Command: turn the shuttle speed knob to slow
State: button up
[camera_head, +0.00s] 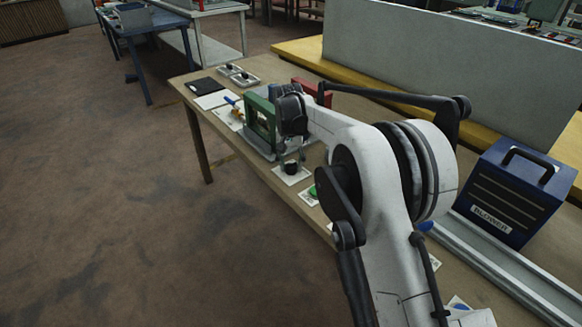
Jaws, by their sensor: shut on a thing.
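A small round black knob (291,168), likely the shuttle speed knob, stands on a white plate (287,179) on the wooden table, below the end of my arm. My gripper (290,158) points down at it, with its fingertips at the knob's top. The gripper appears shut on the knob. The knob's pointer and any slow mark are too small to read, and the fingers partly cover the knob.
A machine with a green frame (260,121) and a red part (313,92) stands right beside the gripper. A green button (313,190) lies nearer me. A grey partition (450,75) runs behind.

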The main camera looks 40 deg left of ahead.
aim_at(290, 164)
jog(key=n+b, duration=0.1)
jog(key=n, duration=0.3)
jog(key=shift+n, duration=0.3)
jog(key=shift+n+b, duration=0.35)
jog(key=shift+n, duration=1.45)
jog(key=o, duration=1.1)
jog(key=shift+o, duration=0.2)
jog(key=shift+r, duration=0.1)
notch_tip(290, 164, up, 12)
jog(key=shift+s, duration=0.25)
